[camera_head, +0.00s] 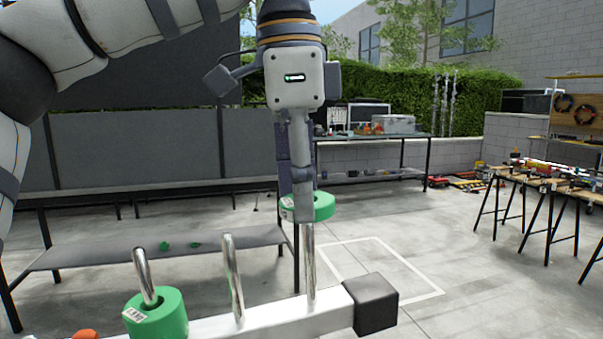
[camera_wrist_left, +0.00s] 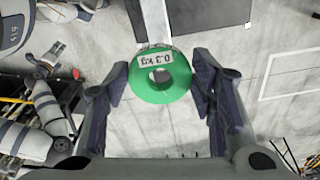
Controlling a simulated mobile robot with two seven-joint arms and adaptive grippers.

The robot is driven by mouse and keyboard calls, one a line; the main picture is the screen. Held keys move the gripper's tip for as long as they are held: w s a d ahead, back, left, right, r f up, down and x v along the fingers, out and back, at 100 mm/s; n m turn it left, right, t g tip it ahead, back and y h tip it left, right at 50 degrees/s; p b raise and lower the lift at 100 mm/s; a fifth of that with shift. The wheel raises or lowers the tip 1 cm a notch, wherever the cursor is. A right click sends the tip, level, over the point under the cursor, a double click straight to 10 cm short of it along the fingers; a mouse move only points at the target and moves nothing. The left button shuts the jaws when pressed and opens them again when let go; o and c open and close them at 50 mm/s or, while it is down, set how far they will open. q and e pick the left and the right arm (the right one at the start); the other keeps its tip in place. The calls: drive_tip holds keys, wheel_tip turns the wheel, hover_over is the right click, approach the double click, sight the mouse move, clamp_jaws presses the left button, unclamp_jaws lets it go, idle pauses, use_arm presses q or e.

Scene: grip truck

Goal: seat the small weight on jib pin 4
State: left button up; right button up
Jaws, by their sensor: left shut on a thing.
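My left gripper (camera_head: 301,203) points down and is shut on a green ring-shaped weight (camera_head: 323,207). The weight also shows between the fingers in the left wrist view (camera_wrist_left: 150,94), with a white label that seems to read 0.3 kg. It is at the top of the upright metal pin (camera_head: 310,262) nearest the end of the white jib (camera_head: 275,325). I cannot tell whether the pin tip is inside its hole. Two more pins stand to the left: a bare one (camera_head: 233,277) and one (camera_head: 145,272) carrying a larger green weight (camera_head: 158,318). My right gripper is not in view.
A black block (camera_head: 374,303) caps the jib's right end. Behind is a grey bench whose low shelf (camera_head: 100,258) holds two small green things (camera_head: 165,246). A tool table (camera_head: 550,182) stands far right. The floor between is open, with a white outlined square.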

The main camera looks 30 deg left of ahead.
sight(308, 303)
use_arm(q)
drive_tip(key=shift+w+f+b, duration=0.2)
drive_tip(key=shift+f+b, duration=0.2)
drive_tip(key=shift+f, duration=0.55)
drive_tip(key=shift+s+d+f, duration=0.1)
drive_tip(key=shift+f, duration=0.95)
drive_tip(key=shift+w+d+f+p, duration=0.15)
drive_tip(key=shift+f+p, duration=0.1)
drive_tip(key=shift+f, duration=1.7)
drive_tip(key=shift+w+d+f+p, duration=0.1)
drive_tip(key=shift+f+p, duration=0.15)
drive_tip(key=shift+f, duration=1.65)
drive_tip(key=o, duration=1.1)
drive_tip(key=shift+c, duration=0.2)
drive_tip(key=shift+a, duration=0.1)
wheel_tip(308, 303, up, 12)
drive_tip(key=shift+s+a, duration=0.25)
drive_tip(key=shift+s, duration=0.1)
